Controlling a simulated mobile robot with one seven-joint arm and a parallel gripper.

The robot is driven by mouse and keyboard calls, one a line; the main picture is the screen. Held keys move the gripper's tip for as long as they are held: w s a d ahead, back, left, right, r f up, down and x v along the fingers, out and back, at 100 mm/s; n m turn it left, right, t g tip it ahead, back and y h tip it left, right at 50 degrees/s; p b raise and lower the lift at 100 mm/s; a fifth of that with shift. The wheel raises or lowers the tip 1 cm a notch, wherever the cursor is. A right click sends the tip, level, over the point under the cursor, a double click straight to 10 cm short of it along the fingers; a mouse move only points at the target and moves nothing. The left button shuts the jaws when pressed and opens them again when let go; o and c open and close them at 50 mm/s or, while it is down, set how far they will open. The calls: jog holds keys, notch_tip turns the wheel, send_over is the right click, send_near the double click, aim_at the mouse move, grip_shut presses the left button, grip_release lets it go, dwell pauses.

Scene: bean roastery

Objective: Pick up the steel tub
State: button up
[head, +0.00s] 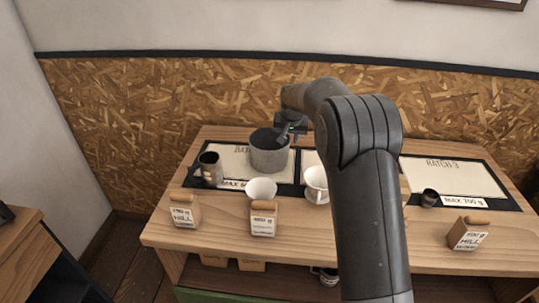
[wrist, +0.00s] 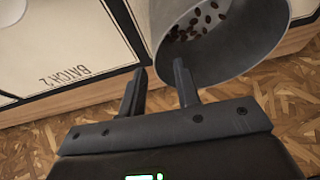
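The steel tub (head: 268,158) is a grey, round, open-topped tub standing upright on the left batch mat in the head view. In the wrist view the tub (wrist: 245,52) fills the top right, with dark beans inside. My gripper (head: 284,137) is at the tub's right rim in the head view. In the wrist view my gripper (wrist: 159,68) has its two fingers apart. One finger overlaps the tub near its rim and the other is outside it. I cannot tell whether either finger touches the tub.
A dark cup (head: 211,169) stands left of the tub. Two white cups, one here (head: 261,190) and one here (head: 316,185), stand in front. A small dark cup (head: 429,198) is by the right mat (head: 455,178), which is mostly clear.

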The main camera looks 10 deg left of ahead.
jog(key=x, duration=0.5)
jog(key=shift+s+d+f, duration=0.1)
jog(key=shift+d+f, duration=0.05)
jog(key=shift+f, duration=0.1)
grip_shut()
jog(key=shift+r, duration=0.1)
dwell(1.1)
